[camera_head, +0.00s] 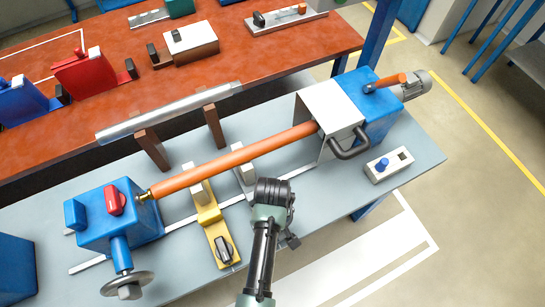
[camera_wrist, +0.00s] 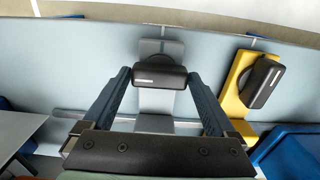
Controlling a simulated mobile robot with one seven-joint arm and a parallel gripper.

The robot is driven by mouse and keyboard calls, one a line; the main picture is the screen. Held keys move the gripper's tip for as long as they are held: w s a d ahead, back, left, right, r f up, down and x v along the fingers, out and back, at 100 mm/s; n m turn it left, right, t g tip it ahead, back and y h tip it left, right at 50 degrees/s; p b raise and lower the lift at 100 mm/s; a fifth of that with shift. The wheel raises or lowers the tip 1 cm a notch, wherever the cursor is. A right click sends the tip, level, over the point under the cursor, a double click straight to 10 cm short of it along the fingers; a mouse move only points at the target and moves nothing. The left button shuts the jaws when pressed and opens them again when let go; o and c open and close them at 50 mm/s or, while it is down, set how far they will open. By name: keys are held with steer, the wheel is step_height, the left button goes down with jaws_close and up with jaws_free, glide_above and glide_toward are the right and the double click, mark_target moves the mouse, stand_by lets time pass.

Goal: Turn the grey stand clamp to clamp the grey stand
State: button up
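The grey stand (camera_head: 243,182) is a small light-grey support under the orange tube, next to the yellow stand. The grey stand clamp (camera_wrist: 160,77) is a black handle on the grey stand's base (camera_wrist: 155,103), lying crosswise in the wrist view. My gripper (camera_wrist: 160,74) is spread wide over it, with one blue finger at each end of the handle. The fingertips are very close to the ends; I cannot tell whether they touch. In the head view my gripper (camera_head: 272,190) hides the clamp.
The yellow stand (camera_head: 207,214) with its own black clamp (camera_head: 223,248) is close to the left. The orange tube (camera_head: 235,160) runs behind, between two blue machine ends. A switch box (camera_head: 390,164) sits at the right. The grey tabletop (camera_head: 330,200) is clear right of my gripper.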

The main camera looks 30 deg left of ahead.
steer(key=c, duration=0.9)
steer(key=shift+o, duration=0.2)
steer(key=shift+r+m+p, duration=0.1)
steer(key=shift+m+p, duration=0.2)
steer(key=shift+m, duration=0.1)
steer(key=m+p, duration=0.1)
steer(key=m, duration=0.1)
steer(key=shift+m, duration=0.4)
steer(key=m+p, duration=0.1)
steer(key=m, duration=0.2)
steer(key=shift+m+p, duration=0.3)
steer(key=shift+p, duration=0.1)
steer(key=m+p, duration=0.1)
steer(key=m, duration=0.5)
steer(key=shift+w+p, duration=0.1)
steer(key=shift+p, duration=0.2)
steer(key=shift+m, duration=0.4)
steer(key=o, duration=1.1)
